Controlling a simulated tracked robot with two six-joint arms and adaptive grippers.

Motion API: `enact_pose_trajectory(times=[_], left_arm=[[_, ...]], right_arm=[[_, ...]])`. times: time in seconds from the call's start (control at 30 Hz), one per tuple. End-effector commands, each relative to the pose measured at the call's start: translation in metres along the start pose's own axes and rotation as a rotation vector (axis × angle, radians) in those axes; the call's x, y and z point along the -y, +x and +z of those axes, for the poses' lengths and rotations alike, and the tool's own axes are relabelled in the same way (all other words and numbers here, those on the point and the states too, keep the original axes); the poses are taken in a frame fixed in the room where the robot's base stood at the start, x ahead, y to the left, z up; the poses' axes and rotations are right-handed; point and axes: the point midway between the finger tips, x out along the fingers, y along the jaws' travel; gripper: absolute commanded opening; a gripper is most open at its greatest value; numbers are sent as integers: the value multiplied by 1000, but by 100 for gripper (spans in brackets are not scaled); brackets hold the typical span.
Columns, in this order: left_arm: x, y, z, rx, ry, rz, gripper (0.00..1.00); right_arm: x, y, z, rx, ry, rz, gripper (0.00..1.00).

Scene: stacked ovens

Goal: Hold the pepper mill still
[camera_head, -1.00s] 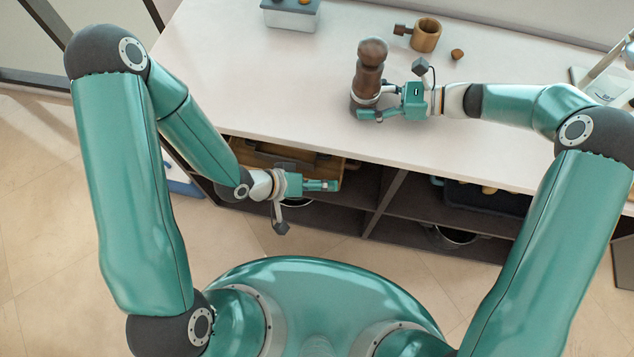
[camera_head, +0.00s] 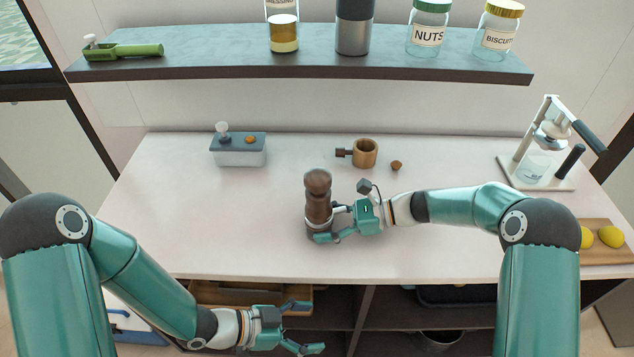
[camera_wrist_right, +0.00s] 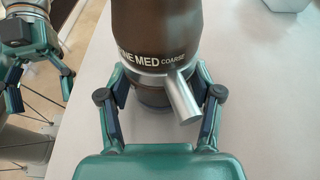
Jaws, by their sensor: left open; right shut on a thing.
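The dark brown pepper mill (camera_head: 318,199) stands upright on the white counter, near its front middle. My right gripper (camera_head: 325,221) is shut around the mill's lower part from the right side. In the right wrist view the mill (camera_wrist_right: 155,35) shows a printed ring reading "MED COARSE" and a silver spout-like lever, with the fingers (camera_wrist_right: 160,100) on both sides below the ring. My left gripper (camera_head: 305,327) is open and empty, low in front of the counter's edge. It also shows at the left of the right wrist view (camera_wrist_right: 40,70).
A wooden cup with a side handle (camera_head: 364,153) and a small brown knob (camera_head: 396,165) lie behind the mill. A lidded box (camera_head: 238,150) stands back left, a lever press (camera_head: 540,160) back right, lemons on a board (camera_head: 610,254) far right. A shelf (camera_head: 300,62) with jars hangs above.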

Motion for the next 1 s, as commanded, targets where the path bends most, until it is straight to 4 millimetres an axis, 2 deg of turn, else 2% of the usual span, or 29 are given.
enact_pose_trajectory(times=[0.07,0.1,0.17,0.3,0.4,0.5,0.6,0.77,1.0], left_arm=[[-4,-5,-16,-46,201,32,82],[2,-12,-30,-83,298,26,82],[19,-24,-51,-135,339,-23,82],[67,-59,-96,-247,236,-170,82],[94,-87,-125,-334,148,-254,82],[115,-113,-149,-415,76,-316,82],[126,-132,-166,-475,30,-349,82],[134,-136,-178,-510,3,-362,82],[146,-105,-196,-509,5,-360,82]], right_arm=[[0,0,0,0,0,1,14],[0,0,0,0,0,1,14],[0,0,0,0,0,0,14],[0,-1,0,0,0,0,14],[0,-1,0,0,0,0,14],[0,-1,0,0,0,0,14],[0,0,0,0,0,0,14],[0,0,0,0,0,0,14],[0,0,0,0,0,0,14]])
